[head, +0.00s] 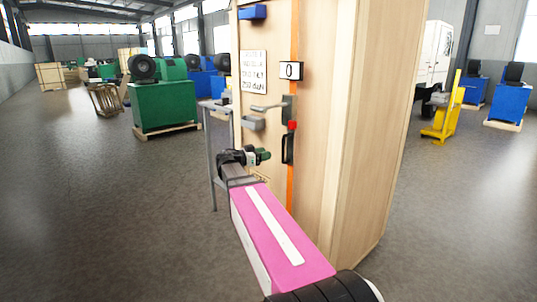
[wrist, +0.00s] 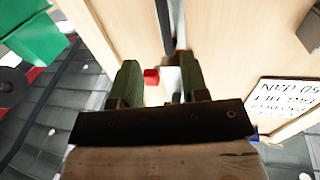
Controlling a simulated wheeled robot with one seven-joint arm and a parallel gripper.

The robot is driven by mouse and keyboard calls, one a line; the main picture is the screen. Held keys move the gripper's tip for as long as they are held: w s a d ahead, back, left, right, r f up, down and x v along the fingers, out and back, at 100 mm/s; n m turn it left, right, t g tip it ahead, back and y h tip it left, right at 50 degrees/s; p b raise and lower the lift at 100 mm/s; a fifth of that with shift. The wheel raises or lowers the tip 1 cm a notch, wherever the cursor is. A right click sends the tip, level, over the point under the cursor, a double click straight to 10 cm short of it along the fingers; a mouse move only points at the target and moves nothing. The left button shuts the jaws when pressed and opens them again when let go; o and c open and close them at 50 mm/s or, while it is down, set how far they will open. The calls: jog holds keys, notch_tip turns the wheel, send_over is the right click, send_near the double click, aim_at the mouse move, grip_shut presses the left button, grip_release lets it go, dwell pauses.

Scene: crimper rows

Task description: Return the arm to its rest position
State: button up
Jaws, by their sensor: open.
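In the head view the red knob (head: 292,125) sits on the crate's orange strap (head: 294,40), by a grey metal lever fitting (head: 288,108). A black handle (head: 287,149) is just below it.
The tall wooden crate (head: 370,120) stands close in front of my arm. It bears a written sign (head: 254,73), a "0" plate (head: 290,71) and a blue holder (head: 252,12). A grey stand (head: 211,150) is at its left. Open floor (head: 90,220) lies left.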

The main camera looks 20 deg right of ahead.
dwell(0.4)
jog(key=s+a+f+n+y, duration=0.2)
jog(key=s+f+n+y, duration=0.1)
jog(key=f, duration=0.4)
jog(key=s+a+f+n+g+y, duration=0.1)
jog(key=s+a+f+n+y, duration=0.2)
jog(key=f, duration=0.4)
jog(key=s+a+f+n+y, duration=0.1)
jog(key=s+f+n+y, duration=0.25)
jog(key=f, duration=0.45)
jog(key=s+a+f+n+g+y, duration=0.1)
jog(key=s+a+f+n+y, duration=0.5)
jog(key=s+a+f+y, duration=0.2)
jog(key=s+a+f, duration=0.1)
jog(key=s+a, duration=0.1)
jog(key=a, duration=0.1)
jog(key=shift+a+f+n+g, duration=0.3)
jog(key=shift+a+f+n, duration=0.05)
jog(key=shift+f, duration=0.05)
